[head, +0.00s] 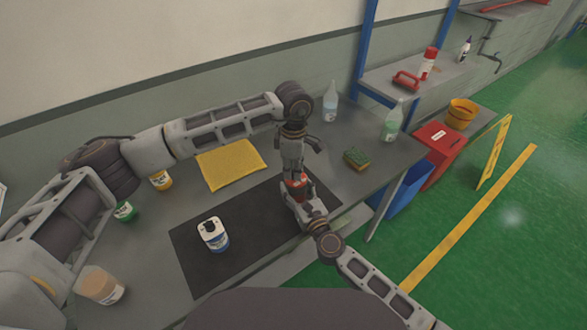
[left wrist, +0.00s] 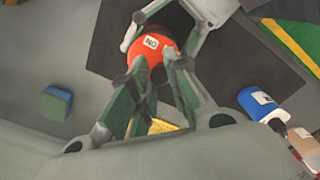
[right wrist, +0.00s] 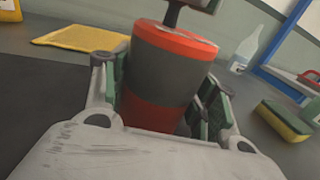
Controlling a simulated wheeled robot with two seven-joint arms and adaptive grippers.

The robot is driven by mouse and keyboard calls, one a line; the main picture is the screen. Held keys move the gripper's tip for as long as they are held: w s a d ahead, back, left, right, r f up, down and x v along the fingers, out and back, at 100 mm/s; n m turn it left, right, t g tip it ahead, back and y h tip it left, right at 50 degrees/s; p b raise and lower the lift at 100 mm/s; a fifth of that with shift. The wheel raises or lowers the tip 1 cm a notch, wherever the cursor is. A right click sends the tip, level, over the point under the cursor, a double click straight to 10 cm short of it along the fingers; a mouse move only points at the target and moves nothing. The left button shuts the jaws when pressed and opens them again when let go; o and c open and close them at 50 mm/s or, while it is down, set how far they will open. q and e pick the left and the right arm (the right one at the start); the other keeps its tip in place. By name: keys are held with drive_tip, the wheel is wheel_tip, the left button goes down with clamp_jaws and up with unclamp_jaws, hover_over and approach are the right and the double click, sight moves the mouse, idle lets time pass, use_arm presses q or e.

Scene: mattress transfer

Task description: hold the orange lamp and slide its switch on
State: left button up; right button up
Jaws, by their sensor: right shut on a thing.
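The orange lamp (right wrist: 172,75) has a dark grey middle band. It stands upright between the fingers of my right gripper (right wrist: 168,105), which is shut on it. In the head view the lamp (head: 295,186) is partly covered by both grippers, above the right end of the black mat. Whether a finger touches the lamp's top is unclear. The switch is not clearly visible.
The black mat (head: 200,268) lies on the grey table, with a white-and-blue container (head: 213,234) on it. A yellow cloth (head: 231,164) lies behind the mat. A sponge (head: 356,158) and bottles (head: 330,102) stand at the right. Jars (head: 103,287) stand at the left.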

use_arm(q)
clamp_jaws()
drive_tip(key=shift+w+d, duration=0.7)
drive_tip(key=shift+d, duration=0.2)
use_arm(e)
drive_tip(key=shift+s, duration=0.1)
drive_tip(key=shift+a, duration=0.1)
use_arm(q)
drive_tip(key=o, duration=0.9)
unclamp_jaws()
drive_tip(key=shift+r, duration=0.15)
